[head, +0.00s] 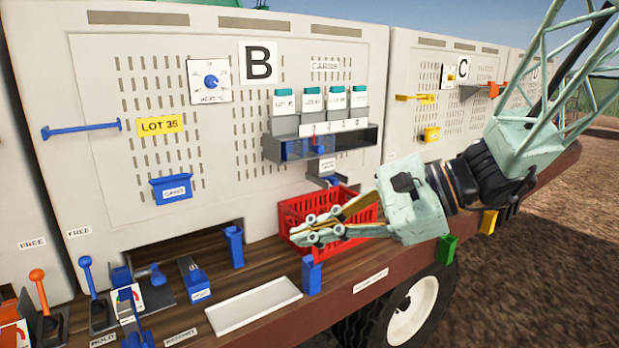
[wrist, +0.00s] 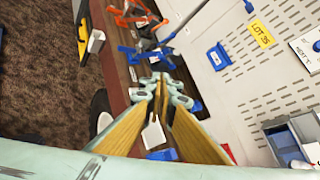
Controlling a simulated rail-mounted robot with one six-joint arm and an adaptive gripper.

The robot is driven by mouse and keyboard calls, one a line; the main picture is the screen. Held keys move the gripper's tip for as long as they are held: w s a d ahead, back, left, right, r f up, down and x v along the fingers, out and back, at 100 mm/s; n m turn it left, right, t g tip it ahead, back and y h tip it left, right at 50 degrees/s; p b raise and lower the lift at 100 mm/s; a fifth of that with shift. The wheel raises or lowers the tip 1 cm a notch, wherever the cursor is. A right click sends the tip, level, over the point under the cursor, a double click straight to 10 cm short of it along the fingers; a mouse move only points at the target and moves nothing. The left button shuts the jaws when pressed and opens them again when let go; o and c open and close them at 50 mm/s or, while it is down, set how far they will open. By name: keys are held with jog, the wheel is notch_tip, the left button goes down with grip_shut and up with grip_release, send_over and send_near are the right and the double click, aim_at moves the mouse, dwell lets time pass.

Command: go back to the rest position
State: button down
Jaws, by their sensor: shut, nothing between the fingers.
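My gripper (head: 318,230) is shut and empty. In the head view it reaches in from the right, with its fingers pointing left in front of and over the red crate (head: 362,215), hiding part of it. In the wrist view the fingers of my gripper (wrist: 160,88) come together at the middle, above the wooden deck. No rest position is marked in either view.
Panel B (head: 215,90) stands behind, with a card dispenser (head: 325,140) above the crate. A white tray (head: 253,305) and blue posts (head: 311,275) stand on the deck. Levers (head: 92,290) are at the left. A blue card box (wrist: 219,56) hangs on the panel.

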jog(key=s+d+f+n+g+h, duration=0.1)
jog(key=s+d+f+n+h, duration=0.2)
jog(key=s, duration=0.6)
jog(key=s+d+n+g+h, duration=0.1)
jog(key=s+d+n+h, duration=0.25)
jog(key=s, duration=0.55)
jog(key=s+d+n+t+h, duration=0.1)
jog(key=s+d+n+h, duration=0.2)
jog(key=d, duration=0.4)
jog(key=s+d+n+t+h+b, duration=0.1)
jog(key=s+d+n+t+h, duration=0.1)
jog(key=s+d, duration=0.4)
jog(key=shift+d+r+n+h, duration=0.2)
jog(key=shift+d+n+h, duration=0.35)
jog(key=shift+d+n, duration=0.5)
